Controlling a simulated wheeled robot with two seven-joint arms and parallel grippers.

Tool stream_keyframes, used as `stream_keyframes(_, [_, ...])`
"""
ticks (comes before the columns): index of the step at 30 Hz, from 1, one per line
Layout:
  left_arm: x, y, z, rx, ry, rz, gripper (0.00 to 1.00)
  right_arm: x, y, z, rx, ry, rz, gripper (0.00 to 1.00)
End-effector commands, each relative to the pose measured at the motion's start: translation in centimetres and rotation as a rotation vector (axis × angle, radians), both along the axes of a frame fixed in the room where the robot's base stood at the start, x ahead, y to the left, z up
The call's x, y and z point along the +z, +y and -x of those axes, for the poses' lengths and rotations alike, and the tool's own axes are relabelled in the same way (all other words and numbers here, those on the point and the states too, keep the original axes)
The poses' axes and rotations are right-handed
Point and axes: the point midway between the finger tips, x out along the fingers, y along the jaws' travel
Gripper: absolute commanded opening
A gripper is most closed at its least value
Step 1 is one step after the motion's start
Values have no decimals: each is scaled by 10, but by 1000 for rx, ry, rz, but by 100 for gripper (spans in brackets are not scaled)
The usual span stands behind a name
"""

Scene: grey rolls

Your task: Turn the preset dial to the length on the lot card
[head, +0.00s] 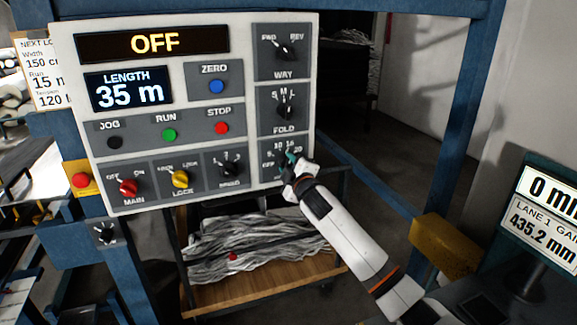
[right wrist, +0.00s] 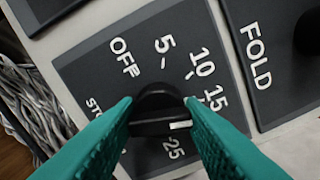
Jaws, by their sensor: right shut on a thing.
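The preset dial (right wrist: 158,98) is a black knob on a dark plate marked OFF, 5, 10, 15 and 25 in the right wrist view. My right gripper (right wrist: 160,114) is shut on it, with a teal finger on each side. The knob's white mark lies toward the right finger, which hides part of the scale, so I cannot tell which number it points to. In the head view my right gripper (head: 289,160) covers most of the dial at the panel's lower right. The lot card (head: 41,65) at the left reads Width 150, Run 15 m; its right edge is hidden. My left gripper is not in view.
The white control panel (head: 238,138) shows OFF and LENGTH 35 m. The FOLD knob (head: 284,108) is just above the dial. Red, yellow and black knobs sit along the bottom row. Below is a wooden cart (head: 262,286) with grey material. A yellow block (head: 447,243) is at the right.

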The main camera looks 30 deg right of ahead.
Motion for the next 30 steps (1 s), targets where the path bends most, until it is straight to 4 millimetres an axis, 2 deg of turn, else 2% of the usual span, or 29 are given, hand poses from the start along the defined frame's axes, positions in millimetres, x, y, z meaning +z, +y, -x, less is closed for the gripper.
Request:
stream_keyframes(8, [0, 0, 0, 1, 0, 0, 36, -1, 0, 0, -1, -13, -64, 13])
stream_keyframes(21, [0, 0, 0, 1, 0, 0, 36, -2, 0, 0, -1, -14, -71, 13])
stream_keyframes(22, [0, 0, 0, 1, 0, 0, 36, -2, 0, 0, -1, -14, -71, 41])
stream_keyframes(24, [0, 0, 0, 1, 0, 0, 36, -1, 0, 0, -1, -14, -71, 52])
stream_keyframes(25, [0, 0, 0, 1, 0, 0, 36, -1, 0, 0, -1, -14, -70, 56])
stream_keyframes(30, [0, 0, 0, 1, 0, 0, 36, -1, 0, 0, 0, -15, -69, 56])
